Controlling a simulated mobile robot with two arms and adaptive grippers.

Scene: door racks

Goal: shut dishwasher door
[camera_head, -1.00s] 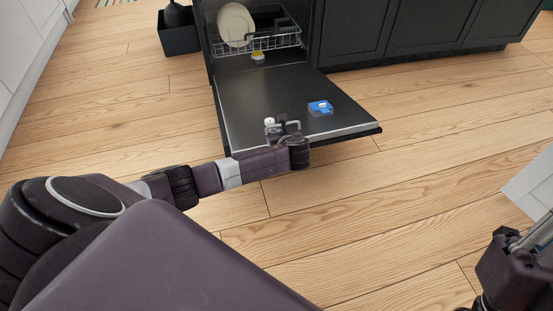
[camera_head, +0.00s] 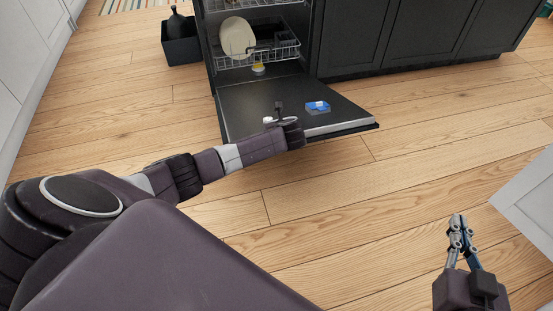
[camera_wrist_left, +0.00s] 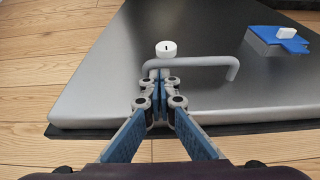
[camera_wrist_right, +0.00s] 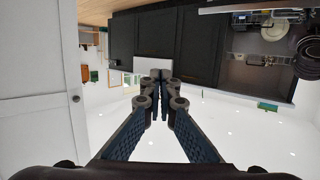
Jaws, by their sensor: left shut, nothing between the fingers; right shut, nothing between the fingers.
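The dishwasher door (camera_head: 250,98) hangs open, dark and near level, its outer edge slightly raised. It fills much of the left wrist view (camera_wrist_left: 110,75). A grey bent bar handle (camera_wrist_left: 205,63) is at its outer edge. My left gripper (camera_head: 280,106) is at that edge, by the handle. In the left wrist view its shut fingertips (camera_wrist_left: 159,76) overlap the bar; I cannot tell whether they touch it. My right gripper (camera_head: 456,218) is shut and empty over the floor at the right, well away from the door. Its fingertips also show in the right wrist view (camera_wrist_right: 160,76).
A blue block (camera_head: 317,106) and a small white round piece (camera_wrist_left: 167,48) are on the door. The lower rack (camera_head: 275,55) holds a plate (camera_head: 236,36). Dark cabinets (camera_head: 420,38) stand to the right, a dark bin (camera_head: 181,48) to the left. Wooden floor (camera_head: 350,195) is clear in front.

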